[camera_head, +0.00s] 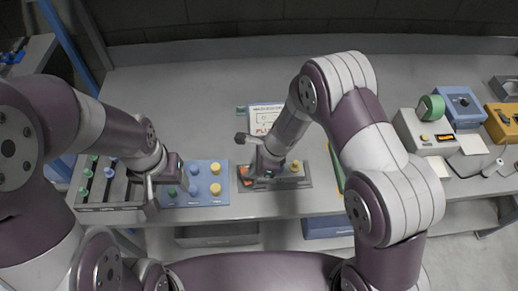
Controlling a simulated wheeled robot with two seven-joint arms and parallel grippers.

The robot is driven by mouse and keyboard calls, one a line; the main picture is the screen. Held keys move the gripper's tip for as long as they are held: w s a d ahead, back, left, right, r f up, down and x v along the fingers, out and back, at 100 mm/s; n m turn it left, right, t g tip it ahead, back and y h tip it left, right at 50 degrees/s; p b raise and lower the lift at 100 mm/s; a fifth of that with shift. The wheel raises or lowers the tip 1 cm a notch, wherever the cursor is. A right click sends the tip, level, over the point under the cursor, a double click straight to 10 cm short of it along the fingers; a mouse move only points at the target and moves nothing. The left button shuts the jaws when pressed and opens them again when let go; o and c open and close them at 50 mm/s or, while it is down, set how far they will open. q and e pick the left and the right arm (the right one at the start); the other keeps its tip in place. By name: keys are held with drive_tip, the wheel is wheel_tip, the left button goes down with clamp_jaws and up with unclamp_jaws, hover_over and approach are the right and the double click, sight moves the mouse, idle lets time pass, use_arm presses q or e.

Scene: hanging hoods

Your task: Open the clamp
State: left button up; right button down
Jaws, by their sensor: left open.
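A dark grey fixture board (300,183) lies near the table's front edge, in the middle of the view. It carries an orange-red part (247,173) and a small yellow knob (294,166). This may be the clamp; its jaws are hidden or too small to tell. My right gripper (258,160) reaches down over the left part of this board and covers some of it. I cannot tell whether it touches anything or how far its fingers are apart. My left gripper (163,190) is open, low at the left edge of the blue board.
The blue board (206,198) with blue and yellow knobs stands between my grippers. A grey tray (108,207) with green-topped pieces is at left. A printed sheet (264,117) lies behind the fixture. A green tape roll (431,108) and boxes stand at right. The back table is clear.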

use_arm(q)
drive_tip(key=shift+w+d+f, duration=0.1)
drive_tip(key=shift+w+d, duration=0.1)
drive_tip(key=shift+d, duration=0.1)
use_arm(e)
drive_tip(key=shift+s+a, duration=0.2)
drive_tip(key=shift+s, duration=0.05)
idle(0.9)
drive_tip(key=shift+d, duration=0.1)
idle(0.3)
drive_tip(key=shift+w+d, duration=0.15)
drive_tip(key=shift+d, duration=0.25)
use_arm(q)
drive_tip(key=shift+s+d, duration=0.35)
drive_tip(key=shift+d, duration=0.45)
use_arm(e)
drive_tip(key=d+f+v, duration=0.1)
drive_tip(key=d+v, duration=0.1)
drive_tip(key=v, duration=0.9)
drive_tip(key=shift+d, duration=0.35)
use_arm(q)
drive_tip(key=shift+a, duration=0.1)
use_arm(e)
drive_tip(key=shift+a+r, duration=0.1)
